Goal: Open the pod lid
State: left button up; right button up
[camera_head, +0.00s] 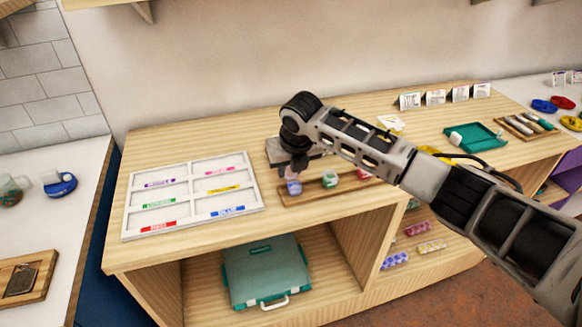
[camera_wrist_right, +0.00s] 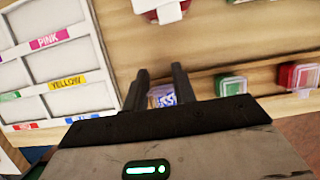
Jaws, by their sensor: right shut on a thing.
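A small blue pod (camera_head: 293,188) stands at the left end of a row of pods on the wooden counter. My right gripper (camera_head: 293,170) reaches down over it from above. In the right wrist view the two dark fingers (camera_wrist_right: 160,88) are on either side of the blue and white pod (camera_wrist_right: 161,97) and shut on its upper part. The gripper covers much of the pod, and I cannot tell where its lid edge lies. A green pod (camera_head: 329,179) and a red pod (camera_head: 364,173) sit to its right. My left gripper is not in view.
A white sorting tray (camera_head: 127,215) with coloured labels lies just left of the pods. A wooden strip (camera_head: 312,191) runs along the pods. A teal case (camera_head: 262,270) is on the shelf below. A green tray (camera_head: 476,139) stands further right.

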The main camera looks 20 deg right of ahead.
aim_at(297, 190)
jog(key=shift+g, duration=0.3)
jog(key=o, duration=0.7)
jog(key=shift+c, duration=0.2)
jog(key=b+v, duration=0.1)
jog(key=v, duration=1.5)
jog(key=shift+f, duration=0.1)
